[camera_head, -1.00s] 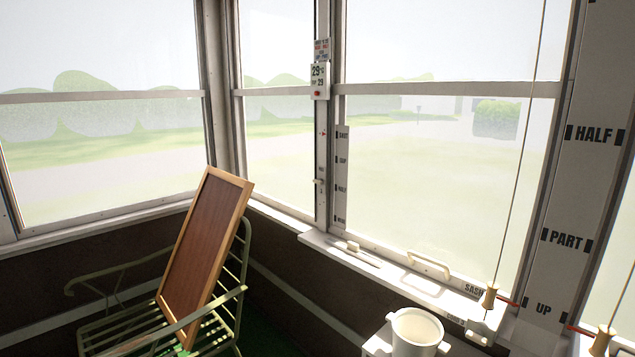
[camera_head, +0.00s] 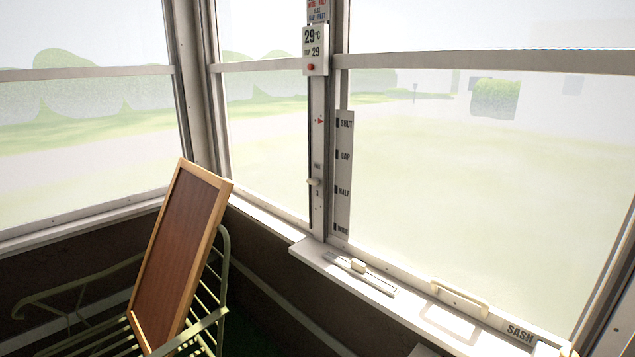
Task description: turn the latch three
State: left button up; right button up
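A small pale latch knob (camera_head: 313,181) sits on the window post, with a faint mark above it and a small numeral below that I cannot read surely. Another pale knob (camera_head: 358,265) sits on a slotted plate on the sill. A cream handle (camera_head: 460,297) is fixed at the bottom of the right window, beside the label SASH (camera_head: 520,333). I cannot tell which of these is latch three. Neither of my grippers is in view.
A thermometer display (camera_head: 315,50) reading 29 hangs on the post. A strip (camera_head: 343,175) marked SHUT, GAP, HALF and WIDE runs beside the window. A framed brown board (camera_head: 180,255) leans on a green metal chair (camera_head: 75,315) at left.

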aim_at(316, 181)
jog(key=u, duration=0.1)
jog(key=i, duration=0.95)
jog(key=z, duration=0.45)
